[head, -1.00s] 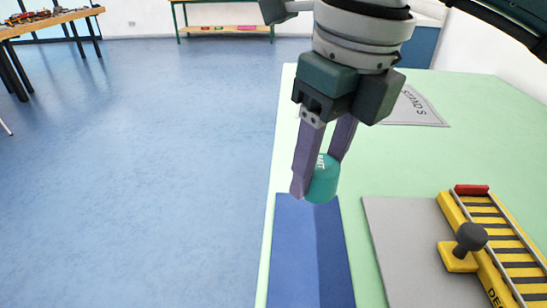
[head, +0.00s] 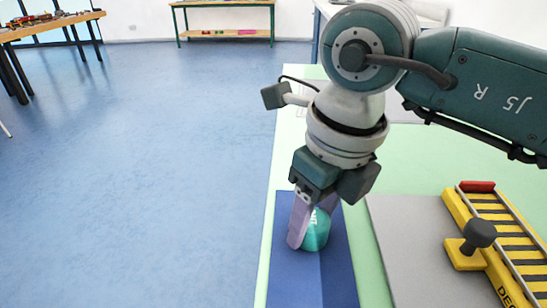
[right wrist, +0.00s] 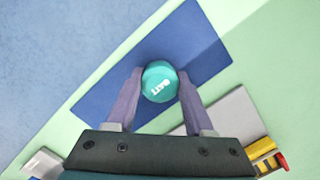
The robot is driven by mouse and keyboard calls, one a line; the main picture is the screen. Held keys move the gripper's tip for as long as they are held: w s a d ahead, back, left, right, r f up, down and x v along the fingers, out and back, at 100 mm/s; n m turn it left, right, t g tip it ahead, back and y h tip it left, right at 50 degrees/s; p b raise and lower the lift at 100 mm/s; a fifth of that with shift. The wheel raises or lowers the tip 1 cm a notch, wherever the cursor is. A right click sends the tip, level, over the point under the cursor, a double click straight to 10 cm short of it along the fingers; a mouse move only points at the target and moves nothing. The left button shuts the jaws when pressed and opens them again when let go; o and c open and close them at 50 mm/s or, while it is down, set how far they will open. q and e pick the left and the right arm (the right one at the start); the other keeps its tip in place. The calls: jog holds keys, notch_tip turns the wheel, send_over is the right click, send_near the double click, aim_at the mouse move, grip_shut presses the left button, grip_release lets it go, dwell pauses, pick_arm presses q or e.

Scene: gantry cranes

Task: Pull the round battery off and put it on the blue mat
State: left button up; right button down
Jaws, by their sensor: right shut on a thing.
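The round battery (head: 317,234) is a teal cylinder with white lettering on it. My right gripper (head: 312,230) points down and is shut on it, over the blue mat (head: 296,278). In the right wrist view the battery (right wrist: 160,82) sits between the two purple fingers of the gripper (right wrist: 157,92), with the blue mat (right wrist: 105,100) around and behind it. The battery is at or just above the mat; I cannot tell if it touches. My left gripper is not in view.
A grey plate (head: 407,250) lies right of the mat on the green table (head: 361,235). On it is a yellow striped track (head: 490,225) with a dark knob (head: 480,233) and a red end block (head: 477,186). The table's left edge is close beside the mat.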

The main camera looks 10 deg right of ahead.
jog(key=shift+c, duration=1.4)
grip_release()
